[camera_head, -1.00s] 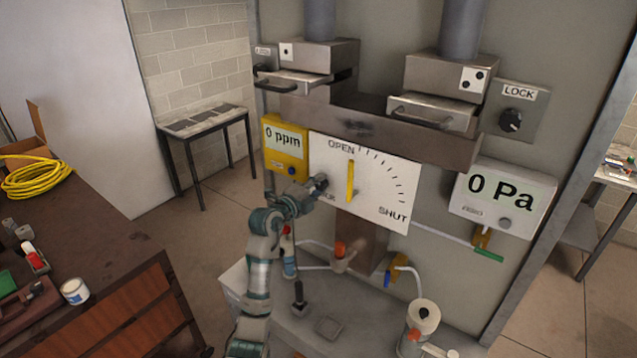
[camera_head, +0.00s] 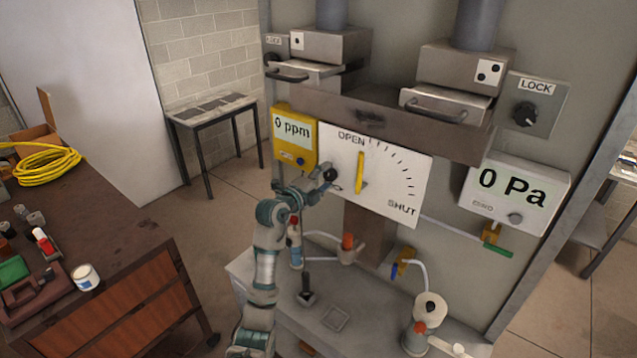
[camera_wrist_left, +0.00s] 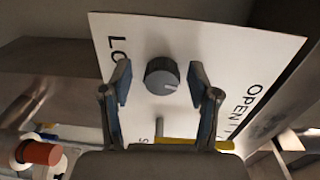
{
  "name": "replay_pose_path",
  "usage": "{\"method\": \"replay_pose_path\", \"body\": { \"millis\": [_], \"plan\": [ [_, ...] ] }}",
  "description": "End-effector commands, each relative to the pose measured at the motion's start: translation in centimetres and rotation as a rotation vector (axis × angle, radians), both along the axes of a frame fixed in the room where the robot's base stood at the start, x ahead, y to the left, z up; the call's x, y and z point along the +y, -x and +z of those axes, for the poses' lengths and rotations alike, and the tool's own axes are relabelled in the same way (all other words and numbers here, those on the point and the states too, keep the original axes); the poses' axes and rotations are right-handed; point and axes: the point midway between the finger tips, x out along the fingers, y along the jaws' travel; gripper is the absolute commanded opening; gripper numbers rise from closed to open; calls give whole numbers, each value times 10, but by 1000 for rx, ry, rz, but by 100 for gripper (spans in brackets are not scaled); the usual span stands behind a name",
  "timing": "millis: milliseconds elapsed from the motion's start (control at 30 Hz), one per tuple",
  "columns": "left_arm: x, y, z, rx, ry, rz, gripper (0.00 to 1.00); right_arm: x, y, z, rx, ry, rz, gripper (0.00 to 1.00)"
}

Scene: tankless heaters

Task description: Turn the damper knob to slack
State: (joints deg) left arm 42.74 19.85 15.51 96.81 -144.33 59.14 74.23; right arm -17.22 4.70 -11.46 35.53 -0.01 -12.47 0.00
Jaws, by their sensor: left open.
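The dark round damper knob (camera_head: 331,174) sits on the left part of the white dial panel (camera_head: 402,188). In the left wrist view the knob (camera_wrist_left: 161,76) shows a pale index line toward its lower right. My left gripper (camera_head: 326,182) is at the panel's left side. In the wrist view its two blue-padded fingers (camera_wrist_left: 160,84) are open, one on each side of the knob, with gaps between. Lettering starting "LO" shows left of the knob and an "S" below it; the rest is hidden. My right gripper is not in view.
A yellow lever (camera_head: 360,173) stands nearly upright on the panel near "OPEN". A yellow meter (camera_head: 295,140) reading 0 ppm hangs close on the left. A 0 Pa gauge (camera_head: 515,193) and a LOCK knob (camera_head: 525,114) are on the right. Bottles and tubes stand below.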

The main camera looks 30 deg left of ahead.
Motion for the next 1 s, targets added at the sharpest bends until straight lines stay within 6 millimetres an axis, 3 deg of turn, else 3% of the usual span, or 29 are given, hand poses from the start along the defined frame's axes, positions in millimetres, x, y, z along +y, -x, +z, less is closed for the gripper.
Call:
{"method": "replay_pose_path", "body": {
  "millis": [500, 700, 1000],
  "plan": [
    [12, 97, 1, 2, 0, 1, 61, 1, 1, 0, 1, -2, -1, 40],
    [14, 112, 2, 3, 2, 1, 61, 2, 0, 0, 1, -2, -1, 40],
    [13, 113, 2, 3, 1, 1, 61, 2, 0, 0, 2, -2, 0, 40]
  ]
}}
